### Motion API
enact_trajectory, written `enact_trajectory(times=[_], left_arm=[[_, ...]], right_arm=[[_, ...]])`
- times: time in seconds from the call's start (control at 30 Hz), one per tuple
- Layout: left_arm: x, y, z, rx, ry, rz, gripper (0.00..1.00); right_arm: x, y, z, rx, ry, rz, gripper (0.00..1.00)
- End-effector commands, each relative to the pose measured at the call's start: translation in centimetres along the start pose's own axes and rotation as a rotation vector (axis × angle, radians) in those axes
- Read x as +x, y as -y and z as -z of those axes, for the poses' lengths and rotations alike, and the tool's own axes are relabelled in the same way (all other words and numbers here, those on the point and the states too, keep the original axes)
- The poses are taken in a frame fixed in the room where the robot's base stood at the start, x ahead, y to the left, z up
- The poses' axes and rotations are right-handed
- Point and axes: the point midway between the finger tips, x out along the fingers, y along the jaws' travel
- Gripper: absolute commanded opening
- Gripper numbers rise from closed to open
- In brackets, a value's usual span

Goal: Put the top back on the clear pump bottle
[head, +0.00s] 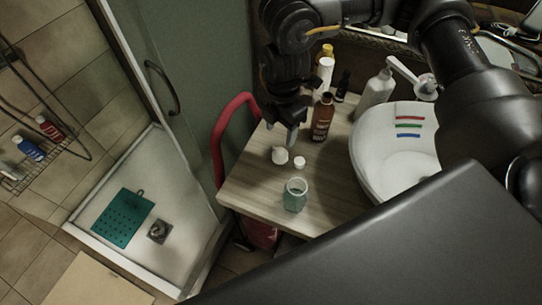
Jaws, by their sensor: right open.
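The clear pump bottle (295,196), a short, greenish see-through vessel with an open rim, stands upright near the front edge of the wooden counter (250,183). Behind it lies a white piece (280,156) that looks like the pump top. A smaller white round piece (299,162) is just to its right; I cannot tell whether the two belong together. My right gripper (291,132) points down above and behind the white pieces, open and apart from them, with nothing seen between its fingers. My left gripper is not in view.
A brown bottle (322,117) stands close right of my right gripper. Behind are a white-and-yellow bottle (326,70), a small dark bottle (343,86) and a white pump bottle (375,92). A white basin (368,150) is at right. A red curved rail (217,135) borders the counter's left.

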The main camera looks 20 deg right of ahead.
Motion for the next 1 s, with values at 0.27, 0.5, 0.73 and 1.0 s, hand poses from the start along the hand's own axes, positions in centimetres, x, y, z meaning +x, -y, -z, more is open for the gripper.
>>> enact_trajectory(times=[0.27,0.5,0.73,1.0], left_arm=[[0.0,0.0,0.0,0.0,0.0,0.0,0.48],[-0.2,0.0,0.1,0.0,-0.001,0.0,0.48],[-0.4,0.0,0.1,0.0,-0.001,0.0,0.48],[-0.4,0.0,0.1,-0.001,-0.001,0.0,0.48]], right_arm=[[-0.2,0.0,-0.7,0.004,0.021,-0.004,0.56],[1.5,0.1,-0.7,0.005,0.017,0.001,0.56],[4.7,0.0,-0.7,0.005,0.017,-0.001,0.56],[5.5,-0.1,-0.7,0.003,0.018,-0.004,0.56]])
